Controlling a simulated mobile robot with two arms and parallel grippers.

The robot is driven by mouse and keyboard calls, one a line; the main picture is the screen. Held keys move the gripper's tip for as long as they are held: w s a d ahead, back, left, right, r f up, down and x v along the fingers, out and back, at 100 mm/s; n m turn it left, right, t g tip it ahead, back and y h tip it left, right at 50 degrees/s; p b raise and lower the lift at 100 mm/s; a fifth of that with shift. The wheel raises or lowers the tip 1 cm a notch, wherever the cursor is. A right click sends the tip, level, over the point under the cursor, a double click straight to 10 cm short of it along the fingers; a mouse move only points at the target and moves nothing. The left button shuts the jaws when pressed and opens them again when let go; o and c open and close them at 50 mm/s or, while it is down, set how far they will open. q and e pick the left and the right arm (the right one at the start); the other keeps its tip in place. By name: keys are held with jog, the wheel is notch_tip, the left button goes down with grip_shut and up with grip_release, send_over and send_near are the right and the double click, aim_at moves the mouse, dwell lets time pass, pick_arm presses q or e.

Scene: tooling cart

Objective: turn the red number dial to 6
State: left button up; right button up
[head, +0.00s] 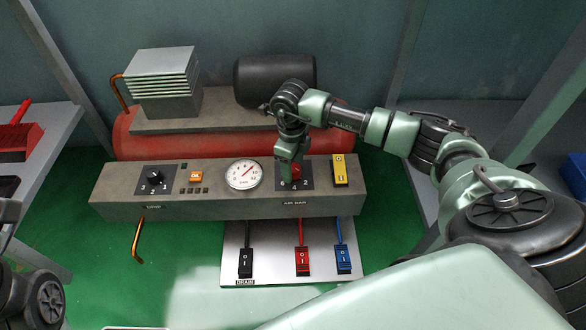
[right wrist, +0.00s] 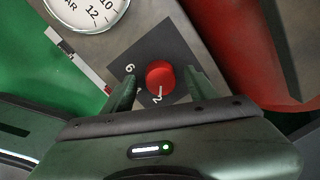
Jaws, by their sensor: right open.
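The red number dial (right wrist: 160,74) sits on a dark square plate (right wrist: 127,48) with the numbers 6, 4 and 2 visible. Its white mark points toward the 2. In the head view the red dial (head: 297,169) shows partly behind my right gripper (head: 289,166) on the front of the grey panel. In the right wrist view my right gripper (right wrist: 161,76) is open, with one finger on each side of the dial. Gaps show between the fingers and the dial. My left gripper is not in view.
On the panel (head: 115,190) are a black dial (head: 155,177), an orange switch (head: 196,178), a round gauge (head: 243,174) and a yellow switch (head: 340,170). Black, red and blue switches stand on a plate below. A red tank (head: 130,140) lies behind.

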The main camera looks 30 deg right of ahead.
jog(key=shift+f, duration=0.4)
grip_shut()
